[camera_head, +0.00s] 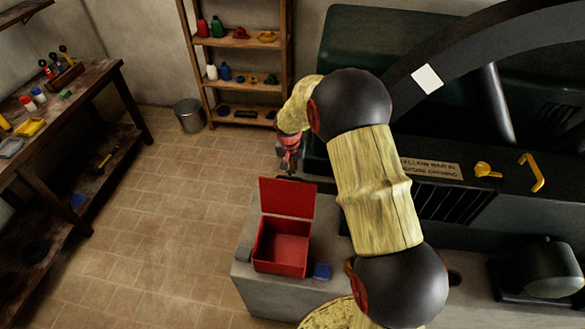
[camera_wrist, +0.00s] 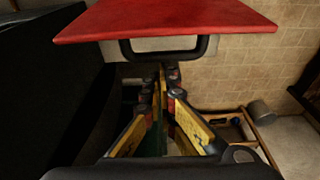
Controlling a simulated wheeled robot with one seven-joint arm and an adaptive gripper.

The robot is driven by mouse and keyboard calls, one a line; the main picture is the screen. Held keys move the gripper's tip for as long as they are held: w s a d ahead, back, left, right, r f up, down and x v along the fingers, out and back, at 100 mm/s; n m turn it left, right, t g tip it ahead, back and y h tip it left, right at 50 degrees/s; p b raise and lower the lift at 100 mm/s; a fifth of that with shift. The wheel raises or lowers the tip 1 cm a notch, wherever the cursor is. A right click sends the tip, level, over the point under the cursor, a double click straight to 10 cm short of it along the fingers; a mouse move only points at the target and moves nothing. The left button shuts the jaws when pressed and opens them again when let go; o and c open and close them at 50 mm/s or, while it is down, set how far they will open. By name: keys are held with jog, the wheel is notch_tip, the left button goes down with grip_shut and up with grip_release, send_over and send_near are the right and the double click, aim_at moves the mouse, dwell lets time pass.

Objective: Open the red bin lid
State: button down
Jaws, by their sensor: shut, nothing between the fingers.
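The red bin (camera_head: 260,257) sits on a grey block, and its inside shows empty. Its red lid (camera_head: 287,198) stands raised, roughly upright, at the back edge of the bin. The lid also fills the top of the wrist view (camera_wrist: 165,18), with a dark handle (camera_wrist: 165,54) on the lid's side facing the camera. My gripper (camera_wrist: 160,82) is shut and empty, with its fingertips close to the handle; I cannot tell whether they touch it. In the head view my gripper (camera_head: 289,165) is behind the lid's top edge, partly hidden.
A small blue block (camera_head: 322,271) lies beside the bin on the grey block (camera_head: 250,291). A large dark machine (camera_head: 440,187) stands at right. A shelf (camera_head: 240,43), a metal bucket (camera_head: 189,115) and a workbench (camera_head: 85,90) stand farther off. The tiled floor at left is clear.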

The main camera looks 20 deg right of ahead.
jog(key=shift+r, duration=0.1)
jog(key=v, duration=1.1)
jog(key=shift+r, duration=0.4)
jog(key=shift+a, duration=0.1)
